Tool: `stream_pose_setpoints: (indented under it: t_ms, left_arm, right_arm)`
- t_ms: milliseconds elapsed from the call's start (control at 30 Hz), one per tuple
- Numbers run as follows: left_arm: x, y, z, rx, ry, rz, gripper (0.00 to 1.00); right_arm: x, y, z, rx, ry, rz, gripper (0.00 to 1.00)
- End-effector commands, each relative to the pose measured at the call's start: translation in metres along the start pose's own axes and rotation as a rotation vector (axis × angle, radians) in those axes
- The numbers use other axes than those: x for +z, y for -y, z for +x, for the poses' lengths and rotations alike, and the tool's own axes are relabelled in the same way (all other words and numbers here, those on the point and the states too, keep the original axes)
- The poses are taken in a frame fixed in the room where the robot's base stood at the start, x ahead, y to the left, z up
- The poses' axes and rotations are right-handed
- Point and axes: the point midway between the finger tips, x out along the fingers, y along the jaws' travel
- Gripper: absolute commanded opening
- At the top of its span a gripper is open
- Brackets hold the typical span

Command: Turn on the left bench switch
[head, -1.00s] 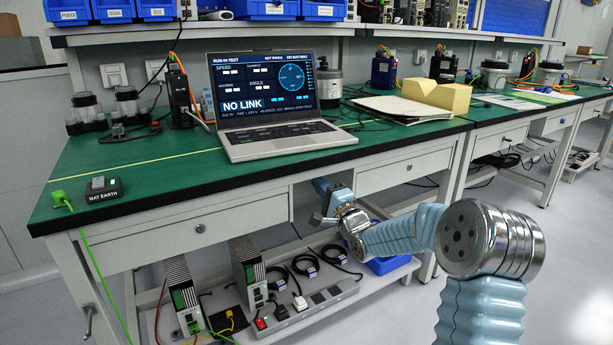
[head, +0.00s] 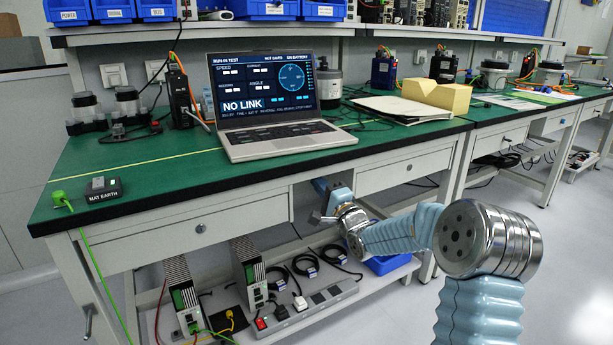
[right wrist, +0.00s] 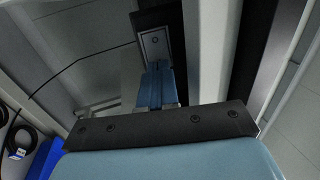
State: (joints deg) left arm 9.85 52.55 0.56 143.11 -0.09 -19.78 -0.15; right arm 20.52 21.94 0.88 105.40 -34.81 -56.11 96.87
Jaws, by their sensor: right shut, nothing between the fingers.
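My right gripper (head: 321,187) is under the front edge of the left green bench (head: 130,165), in the gap right of the left drawer. In the right wrist view its blue fingers (right wrist: 157,86) are together, with nothing between them. Just beyond the tips is a small grey plate with a round detail (right wrist: 153,42), on a dark upright part. It may be the bench switch; I cannot tell whether it is on or whether the fingers touch it. In the head view my gripper and the bench edge hide that spot. My left gripper is not in view.
A laptop (head: 265,95) showing NO LINK stands on the bench. Drawers (head: 197,228) flank the gap. The lower shelf holds a power strip with a red switch (head: 262,323) and upright modules (head: 245,272). A blue bin (head: 388,265) is below my arm. The floor at right is clear.

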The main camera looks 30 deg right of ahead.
Motion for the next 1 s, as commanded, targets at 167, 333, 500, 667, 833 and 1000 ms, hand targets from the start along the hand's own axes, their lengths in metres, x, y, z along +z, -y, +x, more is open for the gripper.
stream_pose_setpoints:
  t_ms: [167, 333, 500, 667, 833, 1000]
  left_arm:
    - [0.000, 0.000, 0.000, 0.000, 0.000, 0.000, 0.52]
    - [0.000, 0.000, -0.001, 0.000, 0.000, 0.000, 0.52]
    - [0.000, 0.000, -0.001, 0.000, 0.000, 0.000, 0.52]
    - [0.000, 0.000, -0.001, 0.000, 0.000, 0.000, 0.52]
    - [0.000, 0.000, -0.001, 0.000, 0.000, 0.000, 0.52]
    - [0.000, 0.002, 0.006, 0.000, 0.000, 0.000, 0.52]
  right_arm:
    - [0.000, 0.000, 0.003, 0.000, 0.000, 0.000, 0.00]
    - [0.000, 0.000, 0.005, 0.000, 0.000, 0.000, 0.00]
    - [0.000, 0.000, 0.008, 0.001, 0.000, 0.000, 0.00]
    - [0.000, 0.000, 0.011, 0.000, 0.000, 0.000, 0.00]
    - [0.000, 0.000, 0.012, 0.000, 0.000, 0.000, 0.00]
    - [0.000, -0.002, 0.003, -0.001, 0.000, 0.000, 0.00]
